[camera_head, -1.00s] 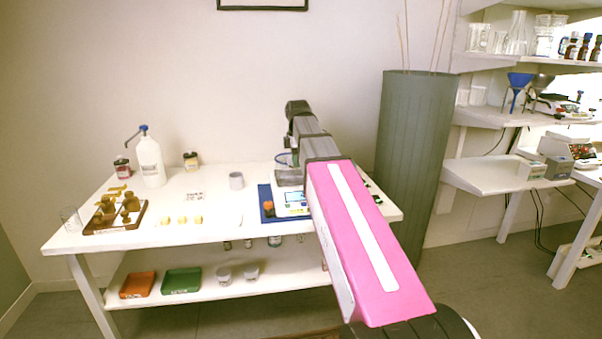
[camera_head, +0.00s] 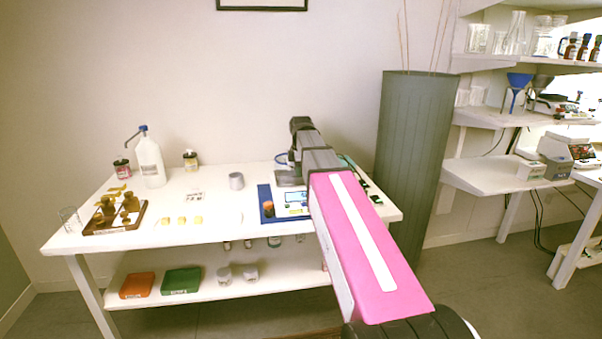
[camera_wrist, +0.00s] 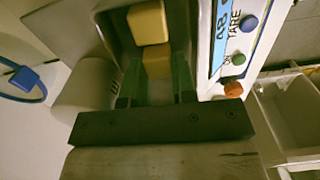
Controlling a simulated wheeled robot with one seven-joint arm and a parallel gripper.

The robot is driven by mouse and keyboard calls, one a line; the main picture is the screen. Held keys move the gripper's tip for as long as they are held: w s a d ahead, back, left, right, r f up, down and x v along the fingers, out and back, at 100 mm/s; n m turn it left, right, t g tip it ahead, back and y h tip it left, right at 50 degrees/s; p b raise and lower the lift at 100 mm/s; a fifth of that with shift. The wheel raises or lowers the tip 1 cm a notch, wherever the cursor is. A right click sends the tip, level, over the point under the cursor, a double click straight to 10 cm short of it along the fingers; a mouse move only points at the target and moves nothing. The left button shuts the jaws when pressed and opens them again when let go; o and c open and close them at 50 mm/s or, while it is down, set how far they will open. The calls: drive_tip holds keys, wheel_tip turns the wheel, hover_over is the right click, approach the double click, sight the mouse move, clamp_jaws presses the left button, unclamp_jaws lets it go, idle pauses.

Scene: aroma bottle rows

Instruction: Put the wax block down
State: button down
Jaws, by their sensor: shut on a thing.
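My gripper (camera_wrist: 157,78) has its two dark green fingers shut on a yellow wax block (camera_wrist: 157,62) in the wrist view. The held block is over the metal pan (camera_wrist: 110,22) of the scale; I cannot tell whether it touches the pan floor. A second yellow wax block (camera_wrist: 148,23) is in the pan, right beyond the held one. The scale has a white panel with a blue display (camera_wrist: 221,35) and buttons. In the head view the scale's blue base (camera_head: 266,201) shows beside my arm, which hides my fingers and the held block.
A grey cup (camera_head: 236,181) stands left of the scale and shows close by in the wrist view (camera_wrist: 82,92). Several small wax pieces (camera_head: 181,220) lie left on the white table (camera_head: 215,232). A wooden tray with brass weights (camera_head: 115,217) is farther left.

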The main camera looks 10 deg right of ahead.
drive_tip(key=shift+f, duration=0.15)
drive_tip(key=c, duration=1.2)
unclamp_jaws()
wheel_tip(320, 180, up, 12)
drive_tip(key=shift+r, duration=0.2)
drive_tip(key=shift+s, duration=0.1)
